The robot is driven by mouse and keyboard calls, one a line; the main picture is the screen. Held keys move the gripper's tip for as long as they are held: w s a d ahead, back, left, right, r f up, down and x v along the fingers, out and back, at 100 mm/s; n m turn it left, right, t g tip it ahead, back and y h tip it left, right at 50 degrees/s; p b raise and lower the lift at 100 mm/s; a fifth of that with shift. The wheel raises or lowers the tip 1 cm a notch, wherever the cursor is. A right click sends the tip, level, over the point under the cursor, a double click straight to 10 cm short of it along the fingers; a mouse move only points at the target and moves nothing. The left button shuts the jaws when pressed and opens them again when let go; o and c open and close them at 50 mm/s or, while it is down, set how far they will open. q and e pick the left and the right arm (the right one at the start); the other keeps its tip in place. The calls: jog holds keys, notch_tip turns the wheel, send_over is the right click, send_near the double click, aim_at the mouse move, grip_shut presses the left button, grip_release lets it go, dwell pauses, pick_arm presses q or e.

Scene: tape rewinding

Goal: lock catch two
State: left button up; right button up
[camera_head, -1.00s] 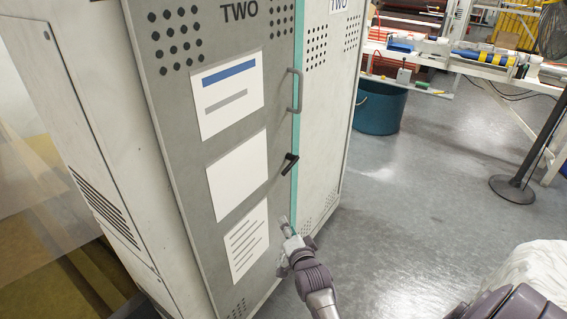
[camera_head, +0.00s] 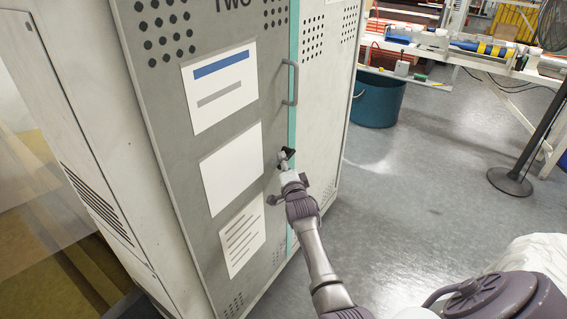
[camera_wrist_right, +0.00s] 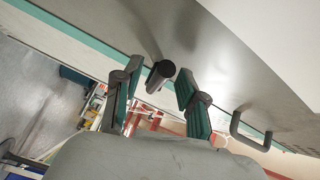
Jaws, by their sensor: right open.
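The grey cabinet door (camera_head: 165,110) marked TWO is closed. Its black catch (camera_head: 289,152) sits by the teal edge strip, below the grey pull handle (camera_head: 291,83). My right gripper (camera_head: 283,162) is open at the catch and partly covers it. In the right wrist view the dark round end of the catch (camera_wrist_right: 160,75) lies between the two spread fingers of my right gripper (camera_wrist_right: 158,88). No contact with either finger is clear there. The pull handle also shows in the right wrist view (camera_wrist_right: 250,138). My left gripper is not in view.
White sheets (camera_head: 232,170) are fixed to the door. A teal bin (camera_head: 377,100) stands on the floor behind the cabinet. A dark post (camera_head: 535,145) on a round base stands at the right. The floor between them is clear.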

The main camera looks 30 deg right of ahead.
jog(key=shift+w+d, duration=0.3)
jog(key=shift+w, duration=0.3)
grip_shut()
